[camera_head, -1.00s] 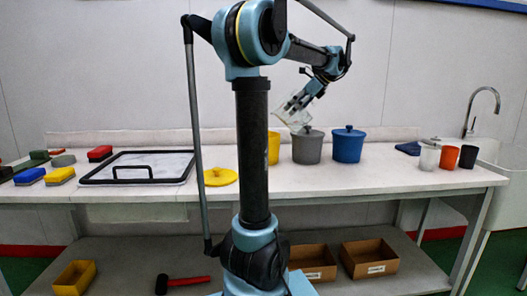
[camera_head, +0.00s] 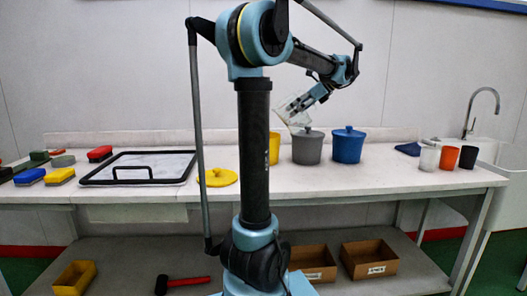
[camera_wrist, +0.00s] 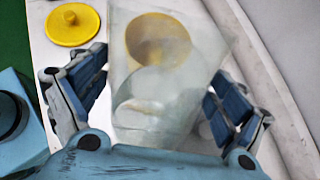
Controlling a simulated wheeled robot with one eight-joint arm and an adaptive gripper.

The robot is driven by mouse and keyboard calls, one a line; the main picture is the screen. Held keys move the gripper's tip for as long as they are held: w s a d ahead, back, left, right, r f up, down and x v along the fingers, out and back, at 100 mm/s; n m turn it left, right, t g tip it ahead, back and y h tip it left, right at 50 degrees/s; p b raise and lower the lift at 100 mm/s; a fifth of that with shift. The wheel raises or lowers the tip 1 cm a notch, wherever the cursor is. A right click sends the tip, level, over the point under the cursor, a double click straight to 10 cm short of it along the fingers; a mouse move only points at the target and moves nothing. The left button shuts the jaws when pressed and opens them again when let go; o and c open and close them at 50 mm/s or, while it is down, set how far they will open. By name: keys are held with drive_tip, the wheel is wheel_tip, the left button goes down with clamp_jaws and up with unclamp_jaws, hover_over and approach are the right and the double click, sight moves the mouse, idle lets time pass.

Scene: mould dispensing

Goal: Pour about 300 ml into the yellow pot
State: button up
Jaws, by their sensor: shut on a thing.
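My gripper (camera_head: 306,103) is shut on a clear beaker (camera_head: 290,112), which it holds tilted above the yellow pot (camera_head: 274,148). The pot stands on the bench without its lid, partly hidden behind my column in the head view. In the wrist view my gripper (camera_wrist: 160,85) has a finger on each side of the beaker (camera_wrist: 150,105). Pale, cloudy content shows in the beaker. The round opening of the yellow pot (camera_wrist: 158,40) shows through the clear wall. I cannot tell whether a stream is falling. The yellow lid (camera_head: 218,177) lies flat on the bench, left of the pot.
A lidded grey pot (camera_head: 307,148) and a lidded blue pot (camera_head: 348,146) stand close right of the yellow pot. Small cups, including an orange one (camera_head: 448,158), stand near the sink. A black-framed tray (camera_head: 140,182) lies to the left.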

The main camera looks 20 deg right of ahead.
sight(307, 114)
drive_tip(key=s+d+t+y+b, duration=0.2)
drive_tip(key=shift+f+t+y, duration=0.2)
drive_tip(key=shift+t+y, duration=0.1)
drive_tip(key=shift+y, duration=0.1)
drive_tip(key=shift+s+d+f+t+y+b, duration=0.3)
drive_tip(key=shift+f+t+y+b, duration=0.2)
drive_tip(key=shift+t+y+b, duration=0.2)
drive_tip(key=shift+s+d+f+t+y+b, duration=0.15)
drive_tip(key=shift+d+f+t+y+b, duration=0.15)
drive_tip(key=shift+f+t+y+b, duration=0.4)
drive_tip(key=shift+r+b, duration=0.2)
drive_tip(key=shift+b, duration=0.1)
drive_tip(key=shift+s, duration=0.1)
drive_tip(key=shift+s, duration=0.1)
